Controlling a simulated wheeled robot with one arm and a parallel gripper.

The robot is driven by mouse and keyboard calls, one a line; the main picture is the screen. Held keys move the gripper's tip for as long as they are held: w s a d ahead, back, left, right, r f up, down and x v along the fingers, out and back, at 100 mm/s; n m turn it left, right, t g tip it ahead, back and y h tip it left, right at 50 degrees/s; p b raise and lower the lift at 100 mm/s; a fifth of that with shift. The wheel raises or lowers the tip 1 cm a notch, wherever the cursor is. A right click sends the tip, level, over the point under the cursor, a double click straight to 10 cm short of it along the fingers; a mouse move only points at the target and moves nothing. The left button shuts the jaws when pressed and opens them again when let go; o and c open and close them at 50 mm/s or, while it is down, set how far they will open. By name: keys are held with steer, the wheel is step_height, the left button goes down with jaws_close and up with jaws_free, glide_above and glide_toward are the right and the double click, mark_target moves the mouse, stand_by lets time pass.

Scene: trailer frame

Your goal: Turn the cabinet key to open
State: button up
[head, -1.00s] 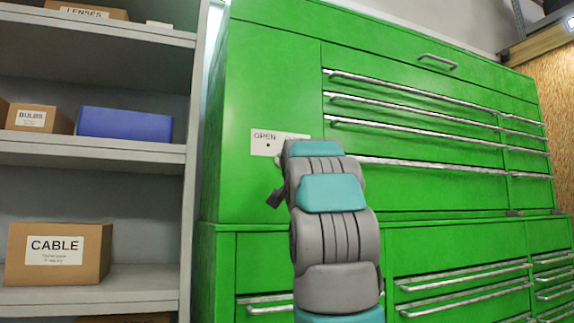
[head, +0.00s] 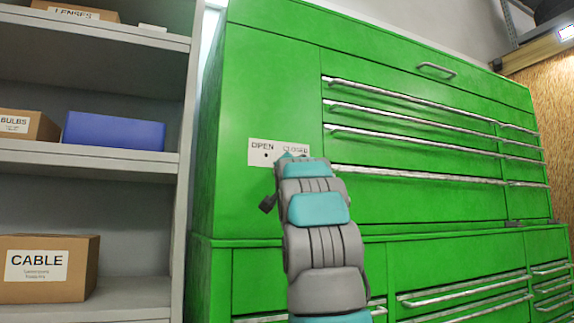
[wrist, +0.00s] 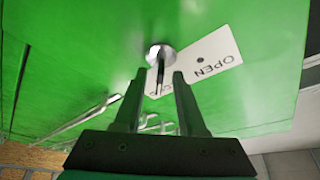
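The green cabinet (head: 262,105) carries a white label (head: 265,157) reading OPEN on the left and CLOSED on the right, with a small dark dot under OPEN. In the wrist view the label (wrist: 215,60) appears turned, beside a round silver lock (wrist: 160,52). A thin dark key (wrist: 160,76) sticks out of the lock toward me. My gripper (wrist: 159,80) is open, with one finger on each side of the key and visible gaps to it. I cannot tell how deep the key is between the fingers.
Long silver drawer handles (head: 415,173) run across the cabinet to the right of the label. A grey shelf (head: 120,160) at the left holds a blue bin (head: 114,131) and a CABLE box (head: 47,268). The cabinet face left of the label is bare.

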steer(key=shift+x, duration=0.85)
jaws_close()
